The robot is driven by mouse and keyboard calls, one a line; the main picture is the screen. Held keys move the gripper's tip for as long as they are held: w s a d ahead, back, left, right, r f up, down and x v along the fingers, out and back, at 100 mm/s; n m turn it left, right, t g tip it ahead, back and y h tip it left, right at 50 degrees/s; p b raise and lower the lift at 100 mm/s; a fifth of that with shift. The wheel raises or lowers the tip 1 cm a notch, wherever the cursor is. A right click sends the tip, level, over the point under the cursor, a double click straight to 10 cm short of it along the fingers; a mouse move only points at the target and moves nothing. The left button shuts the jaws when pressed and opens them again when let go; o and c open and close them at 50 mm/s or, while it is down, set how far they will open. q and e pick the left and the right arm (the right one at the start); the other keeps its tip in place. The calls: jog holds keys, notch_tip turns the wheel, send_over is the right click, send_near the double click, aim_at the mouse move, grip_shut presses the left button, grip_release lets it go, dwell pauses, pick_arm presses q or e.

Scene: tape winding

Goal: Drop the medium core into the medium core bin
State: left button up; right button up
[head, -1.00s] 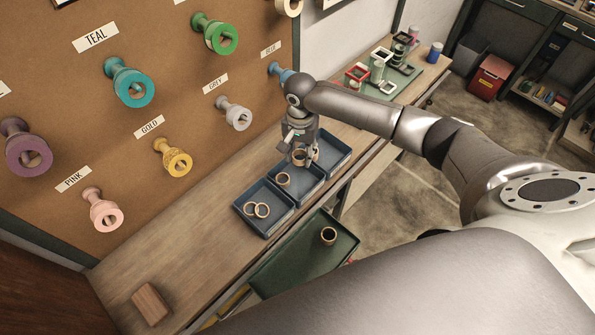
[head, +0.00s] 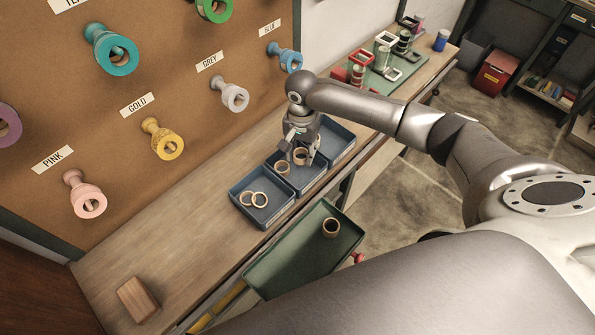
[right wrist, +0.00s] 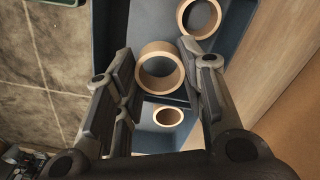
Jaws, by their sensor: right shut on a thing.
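My right gripper (head: 302,154) is shut on a tan ring-shaped core (head: 301,157), low at the middle blue bin (head: 311,187). The right wrist view shows this core (right wrist: 160,66) between the fingertips, wider than the two others there. One other core (head: 282,168) lies in the middle bin, apart from the held one; it shows in the right wrist view (right wrist: 200,17). A smaller-looking core (right wrist: 168,116) lies beyond a bin wall in that view. No label on the bins is readable. Whether the held core touches the bin floor is unclear. My left gripper is out of view.
The left blue bin (head: 264,219) holds two cores. A wooden block (head: 137,300) lies on the bench. Spools hang on the board behind.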

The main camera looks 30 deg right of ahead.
jog(key=o, duration=0.7)
jog(key=shift+o, duration=0.2)
jog(key=shift+r, duration=0.2)
notch_tip(320, 180, up, 12)
jog(key=shift+f, duration=0.2)
